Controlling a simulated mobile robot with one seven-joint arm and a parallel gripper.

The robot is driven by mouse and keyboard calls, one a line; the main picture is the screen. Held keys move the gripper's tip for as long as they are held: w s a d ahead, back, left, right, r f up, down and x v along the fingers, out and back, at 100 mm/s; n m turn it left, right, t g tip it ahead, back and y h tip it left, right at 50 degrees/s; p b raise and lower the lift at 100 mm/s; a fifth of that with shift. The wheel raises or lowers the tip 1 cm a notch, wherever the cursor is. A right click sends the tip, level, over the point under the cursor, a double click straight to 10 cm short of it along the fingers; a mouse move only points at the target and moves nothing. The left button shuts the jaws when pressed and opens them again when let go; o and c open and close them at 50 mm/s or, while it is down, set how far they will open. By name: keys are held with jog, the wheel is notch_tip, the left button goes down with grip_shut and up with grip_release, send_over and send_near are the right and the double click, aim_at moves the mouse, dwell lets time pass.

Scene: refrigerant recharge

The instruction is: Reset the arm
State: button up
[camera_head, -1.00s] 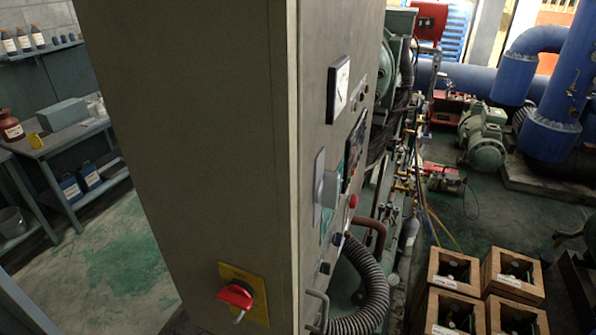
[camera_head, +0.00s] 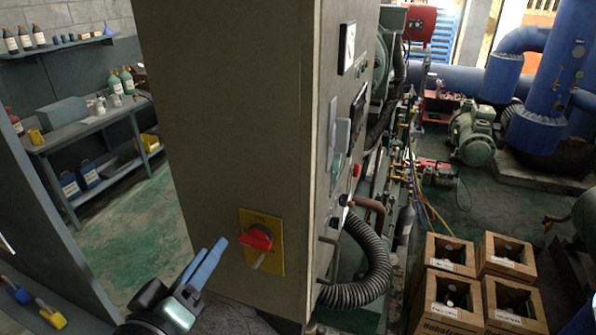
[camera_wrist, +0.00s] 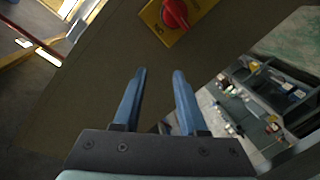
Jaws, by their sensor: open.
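My gripper (camera_head: 216,252) is at the lower middle of the head view, with blue fingers pointing up and right. In the wrist view my gripper (camera_wrist: 160,75) shows two blue fingers apart with nothing between them. A red rotary switch (camera_head: 257,240) on a yellow plate (camera_head: 275,262) sits on the side of the tall grey cabinet (camera_head: 235,110). The fingertips are just left of the plate in the head view. In the wrist view the red switch (camera_wrist: 176,14) lies beyond the fingertips, apart from them.
A workbench (camera_head: 85,128) with bottles stands at the left. Wooden crates (camera_head: 447,256) stand at the lower right, beside a dark ribbed hose (camera_head: 365,270) on the cabinet. Pumps and blue pipes (camera_head: 545,85) are behind them. Green floor is clear between bench and cabinet.

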jog(key=w+d+r+m+t+y+b, duration=0.1)
jog(key=d+r+m+t+b, duration=0.3)
jog(key=r, duration=0.7)
jog(key=s+d+r+m+t+y+b, duration=0.1)
jog(key=s+d+r+t, duration=0.2)
jog(key=r, duration=0.6)
jog(key=s+d+r+m+t+y+b, duration=0.1)
jog(key=s+d+r+t+b, duration=0.1)
jog(key=s+d+r+t, duration=0.2)
jog(key=s+d+r, duration=0.2)
jog(key=s+r, duration=0.2)
jog(key=r, duration=0.1)
jog(key=shift+s+d, duration=0.25)
jog(key=shift+r, duration=0.15)
